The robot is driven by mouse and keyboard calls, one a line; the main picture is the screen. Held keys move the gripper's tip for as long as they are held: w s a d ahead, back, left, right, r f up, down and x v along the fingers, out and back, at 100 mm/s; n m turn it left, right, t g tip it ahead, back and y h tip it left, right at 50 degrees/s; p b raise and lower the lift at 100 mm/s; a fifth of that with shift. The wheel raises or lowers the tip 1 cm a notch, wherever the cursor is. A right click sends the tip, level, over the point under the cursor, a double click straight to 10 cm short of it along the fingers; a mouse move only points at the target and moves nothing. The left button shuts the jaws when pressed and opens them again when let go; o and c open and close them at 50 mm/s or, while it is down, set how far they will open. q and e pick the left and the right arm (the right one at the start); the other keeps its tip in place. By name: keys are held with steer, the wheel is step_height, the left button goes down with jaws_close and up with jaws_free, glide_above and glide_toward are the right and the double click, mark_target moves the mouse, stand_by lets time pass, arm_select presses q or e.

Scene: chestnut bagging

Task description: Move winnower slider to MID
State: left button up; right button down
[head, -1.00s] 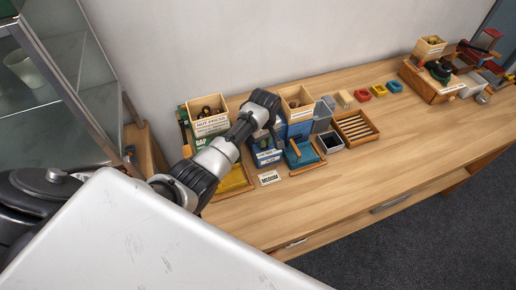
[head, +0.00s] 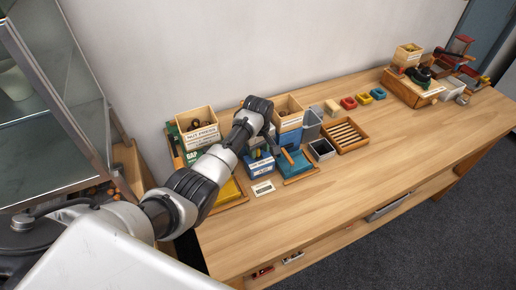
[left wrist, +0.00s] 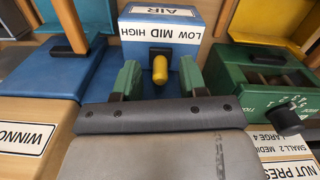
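The winnower's blue air box (left wrist: 160,28) is in the left wrist view, with a label reading AIR and LOW MID HIGH. Its yellow slider knob (left wrist: 160,70) sticks out below the label, roughly in line with the middle word. My left gripper (left wrist: 158,82) is open, with one green fingertip on each side of the knob and gaps visible between. In the head view, my left gripper (head: 268,140) is over the blue winnower parts (head: 260,168); the knob cannot be made out there. My right gripper is not in view.
A green box (left wrist: 265,75) with a black knob stands close to the right in the wrist view. In the head view, the table (head: 370,170) is clear toward the front right.

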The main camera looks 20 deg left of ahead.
arm_select(q)
steer(key=shift+r, duration=0.1)
step_height(320, 180, up, 10)
steer(key=shift+f+b, duration=0.2)
steer(key=shift+b, duration=0.55)
steer(key=shift+r, duration=0.5)
